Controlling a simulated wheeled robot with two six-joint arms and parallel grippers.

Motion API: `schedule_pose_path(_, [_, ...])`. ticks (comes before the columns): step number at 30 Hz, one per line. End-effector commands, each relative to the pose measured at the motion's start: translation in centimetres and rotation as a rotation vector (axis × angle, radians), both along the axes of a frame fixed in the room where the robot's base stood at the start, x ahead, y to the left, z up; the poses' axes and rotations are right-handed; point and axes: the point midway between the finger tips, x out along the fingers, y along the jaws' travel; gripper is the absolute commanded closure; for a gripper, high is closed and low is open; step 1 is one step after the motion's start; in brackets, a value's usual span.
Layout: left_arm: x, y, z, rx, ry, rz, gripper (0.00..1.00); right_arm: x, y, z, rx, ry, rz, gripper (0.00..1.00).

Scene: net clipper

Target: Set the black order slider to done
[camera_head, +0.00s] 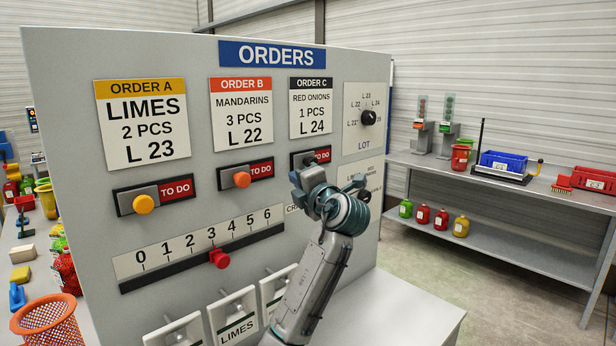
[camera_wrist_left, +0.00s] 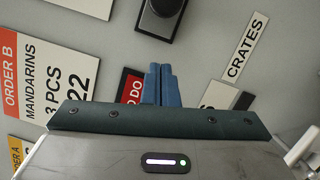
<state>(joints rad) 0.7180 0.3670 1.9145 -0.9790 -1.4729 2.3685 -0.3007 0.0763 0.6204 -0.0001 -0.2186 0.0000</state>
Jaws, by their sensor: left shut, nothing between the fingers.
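The order C slider (camera_head: 311,159) sits under the Order C card (camera_head: 310,105) on the grey panel. It shows a red TO DO field, and its black knob is partly hidden by my left arm in the head view. In the left wrist view the dark knob (camera_wrist_left: 167,6) on its grey plate is at the top edge, cut off. My left gripper (camera_head: 308,188) is just below this slider, facing the panel. Its blue fingers (camera_wrist_left: 160,84) are shut and empty, apart from the knob, with a red TO DO field behind them. My right gripper is not in view.
Sliders with a yellow knob (camera_head: 143,204) and an orange knob (camera_head: 242,180) are to the left, both showing TO DO. A red pointer (camera_head: 219,258) is on the numbered scale below. A LOT dial (camera_head: 368,118) is at the right. A shelf (camera_head: 500,212) stands beyond.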

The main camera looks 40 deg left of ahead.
Motion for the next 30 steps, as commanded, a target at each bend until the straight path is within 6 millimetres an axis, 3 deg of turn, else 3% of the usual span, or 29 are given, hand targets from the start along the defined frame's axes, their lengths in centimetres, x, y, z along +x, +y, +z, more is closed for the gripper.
schedule_pose_path(3, [1.7,0.0,1.0,-0.004,0.001,-0.001,1.0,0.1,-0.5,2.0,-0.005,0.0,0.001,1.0])
schedule_pose_path(12, [3.8,-0.2,1.2,0.0,0.0,-0.001,1.0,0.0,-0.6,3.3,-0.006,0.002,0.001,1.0])
schedule_pose_path(24, [4.0,-0.2,1.0,0.0,-0.001,-0.001,1.0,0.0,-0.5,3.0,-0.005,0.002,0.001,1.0])
schedule_pose_path(30, [5.5,-0.3,0.3,-0.003,-0.002,0.0,1.0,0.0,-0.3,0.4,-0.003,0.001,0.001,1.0])
